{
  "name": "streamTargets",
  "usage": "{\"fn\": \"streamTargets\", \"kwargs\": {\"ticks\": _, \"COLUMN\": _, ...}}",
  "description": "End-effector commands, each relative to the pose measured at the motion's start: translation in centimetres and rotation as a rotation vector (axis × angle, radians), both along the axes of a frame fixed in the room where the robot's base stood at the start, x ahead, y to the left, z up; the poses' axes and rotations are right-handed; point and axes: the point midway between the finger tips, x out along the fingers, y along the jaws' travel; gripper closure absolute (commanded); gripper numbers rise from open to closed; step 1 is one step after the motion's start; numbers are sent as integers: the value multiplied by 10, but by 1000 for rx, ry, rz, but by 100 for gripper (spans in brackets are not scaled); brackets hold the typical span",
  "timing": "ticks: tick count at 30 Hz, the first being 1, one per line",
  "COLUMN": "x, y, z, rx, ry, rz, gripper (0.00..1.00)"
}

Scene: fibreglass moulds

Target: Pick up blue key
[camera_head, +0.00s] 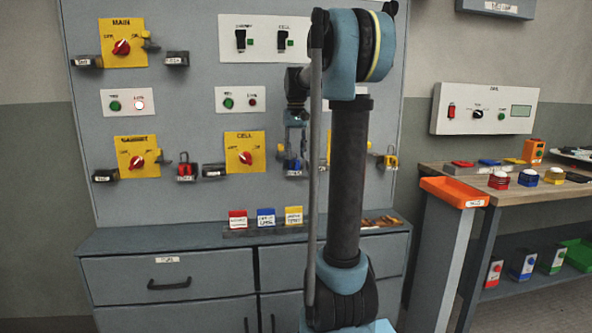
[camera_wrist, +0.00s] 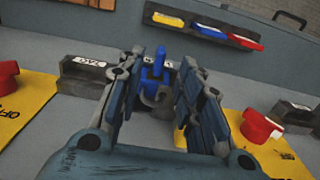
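A small blue piece (camera_wrist: 153,67) shows between my fingers in the wrist view, at the grey panel beside a dark labelled block. It has an upright stem and a dark rounded part below. I cannot tell whether it is the blue key or a blue lock. My gripper (camera_wrist: 165,75) is open around it, with a finger on each side and gaps visible. In the head view my gripper (camera_head: 295,150) points down in front of the panel, right of the yellow CELL switch plate (camera_head: 245,150). The blue piece is small and partly hidden there.
Red (camera_head: 238,219), blue (camera_head: 266,217) and yellow (camera_head: 293,215) labelled holders stand on the grey cabinet top (camera_head: 150,240). An orange tray (camera_head: 454,192) and a workbench stand right.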

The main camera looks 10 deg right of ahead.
Motion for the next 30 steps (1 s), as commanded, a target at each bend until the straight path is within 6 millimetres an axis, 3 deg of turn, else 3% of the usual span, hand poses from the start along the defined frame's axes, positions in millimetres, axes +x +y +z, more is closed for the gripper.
{"fn": "streamTargets", "kwargs": {"ticks": 12, "x": -1, "y": 0, "z": -46, "rx": 0, "ry": 0, "rz": 0, "gripper": 67}}
{"fn": "streamTargets", "kwargs": {"ticks": 22, "x": -1, "y": -1, "z": -52, "rx": 0, "ry": 0, "rz": -1, "gripper": 67}}
{"fn": "streamTargets", "kwargs": {"ticks": 27, "x": -1, "y": -1, "z": -52, "rx": 0, "ry": 0, "rz": -1, "gripper": 100}}
{"fn": "streamTargets", "kwargs": {"ticks": 30, "x": -1, "y": -1, "z": -52, "rx": 0, "ry": 0, "rz": -2, "gripper": 100}}
